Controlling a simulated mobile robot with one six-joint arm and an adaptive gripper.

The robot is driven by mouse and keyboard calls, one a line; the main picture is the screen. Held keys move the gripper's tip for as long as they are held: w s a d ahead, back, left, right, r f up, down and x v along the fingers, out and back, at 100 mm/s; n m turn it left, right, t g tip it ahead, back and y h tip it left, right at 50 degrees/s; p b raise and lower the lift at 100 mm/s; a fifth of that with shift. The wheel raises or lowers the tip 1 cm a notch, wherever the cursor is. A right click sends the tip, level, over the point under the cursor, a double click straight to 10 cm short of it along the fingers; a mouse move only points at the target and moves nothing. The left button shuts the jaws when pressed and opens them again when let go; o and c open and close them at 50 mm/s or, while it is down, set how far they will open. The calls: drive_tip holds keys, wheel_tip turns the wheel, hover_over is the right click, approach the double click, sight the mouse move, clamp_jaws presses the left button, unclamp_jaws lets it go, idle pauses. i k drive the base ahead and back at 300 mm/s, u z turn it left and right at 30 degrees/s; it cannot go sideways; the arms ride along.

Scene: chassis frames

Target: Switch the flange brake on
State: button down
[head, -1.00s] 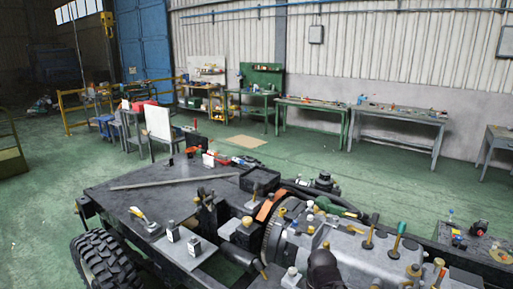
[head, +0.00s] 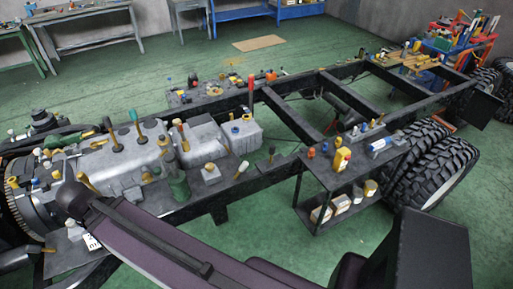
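I cannot pick out the flange brake or its switch for certain. A grey gearbox-like casing (head: 128,158) lies on the chassis at the left of the head view. Several small levers and knobs with yellow, green and dark handles stand on it. A toothed round flange (head: 22,212) is at its left end, partly cut off by the picture edge. My dark purple arm crosses the lower part of the view and hides part of the chassis below the casing. My gripper cannot be made out.
The black chassis frame (head: 290,122) runs to the right, with large tyres (head: 432,165) on the near side. A small dark shelf trolley (head: 322,180) with bottles and boxes stands beside it. Workbenches (head: 98,32) line the back wall. Green floor is open behind the chassis.

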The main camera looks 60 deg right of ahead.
sight(273, 146)
drive_tip(key=u, duration=1.45)
drive_tip(key=k, duration=0.1)
drive_tip(key=z, duration=3.45)
drive_tip(key=k, duration=0.55)
drive_tip(key=z, duration=0.15)
drive_tip(key=i, duration=0.45)
drive_tip(key=u, duration=0.05)
